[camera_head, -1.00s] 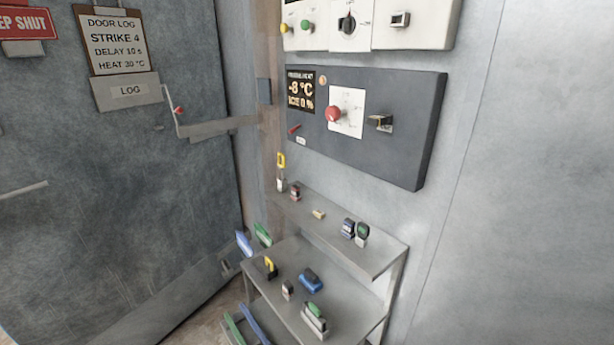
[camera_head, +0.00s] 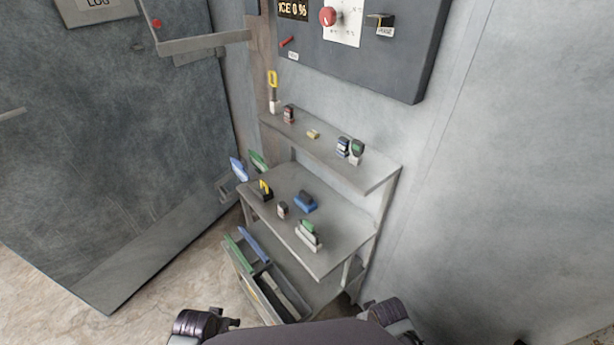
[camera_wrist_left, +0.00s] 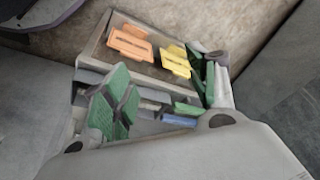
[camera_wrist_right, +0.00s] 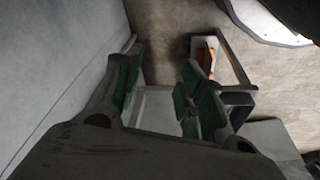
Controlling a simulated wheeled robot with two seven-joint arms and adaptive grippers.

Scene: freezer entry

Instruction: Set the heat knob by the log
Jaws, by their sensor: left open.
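A red round knob (camera_head: 328,16) sits on a white dial plate (camera_head: 345,28) on the dark wall panel (camera_head: 390,65); the plate's top is cut off, and I cannot read the setting. The log's sheet is out of view; only its LOG holder (camera_head: 97,8) shows on the door at upper left. My left gripper (camera_wrist_left: 158,92) is open and empty, its green pads wide apart above a bin with orange and yellow pieces. My right gripper (camera_wrist_right: 162,88) is open and empty, over the floor and shelf area. Neither gripper is near the knob.
Below the panel stands a grey stepped shelf (camera_head: 345,232) with several small stamps and tags. A bin (camera_head: 280,295) with blue and green-handled items is under it. A black switch (camera_head: 380,20) is right of the knob. A door bar (camera_head: 205,42) juts out at left.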

